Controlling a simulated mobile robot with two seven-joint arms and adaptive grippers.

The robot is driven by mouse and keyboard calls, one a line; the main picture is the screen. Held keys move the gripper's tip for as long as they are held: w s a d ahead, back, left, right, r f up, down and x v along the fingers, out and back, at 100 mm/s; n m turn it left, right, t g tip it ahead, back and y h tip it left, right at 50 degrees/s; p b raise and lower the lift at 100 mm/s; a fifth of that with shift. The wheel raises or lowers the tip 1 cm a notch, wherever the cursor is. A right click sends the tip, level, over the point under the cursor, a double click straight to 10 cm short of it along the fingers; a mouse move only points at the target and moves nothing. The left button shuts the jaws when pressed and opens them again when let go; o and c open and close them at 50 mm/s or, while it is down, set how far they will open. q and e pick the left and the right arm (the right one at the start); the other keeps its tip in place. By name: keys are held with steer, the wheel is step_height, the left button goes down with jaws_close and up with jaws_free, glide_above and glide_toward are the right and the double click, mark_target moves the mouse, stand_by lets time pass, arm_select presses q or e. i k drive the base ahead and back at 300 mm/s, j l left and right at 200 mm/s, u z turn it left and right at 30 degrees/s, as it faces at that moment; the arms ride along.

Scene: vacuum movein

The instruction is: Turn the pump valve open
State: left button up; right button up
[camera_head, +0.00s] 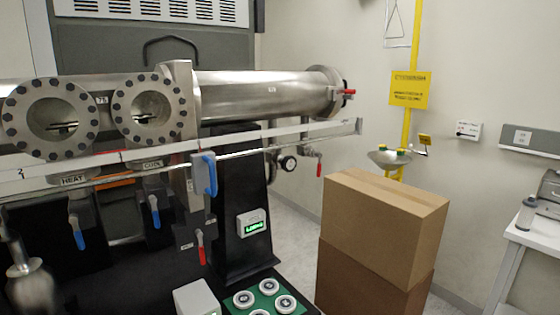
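A steel vacuum chamber (262,92) with two bolted round windows lies across the left and middle of the head view. Several valve handles hang below it. One blue handle (80,232) is under the HEAT label, and another blue handle (155,211) is under the COOL label. A red handle (201,248) hangs lower, beside a small label too blurred to read. Another red handle (319,166) is under the chamber's right end. I cannot tell which is the pump valve. Neither gripper is in view.
A black column with a green-lit display (250,223) stands right of the lower red handle. A green board (266,300) with round white-metal parts is at the bottom. Stacked cardboard boxes (380,220) stand on the floor to the right. A white table (535,235) is at the right edge.

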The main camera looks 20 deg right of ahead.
mark_target(289, 163)
steer(key=i+l, duration=0.1)
steer(key=l, duration=0.55)
steer(key=i+l, duration=0.15)
steer(key=l, duration=0.55)
steer(key=i+l+u, duration=0.1)
steer(key=l, duration=0.55)
steer(key=i+l, duration=0.1)
steer(key=l, duration=0.6)
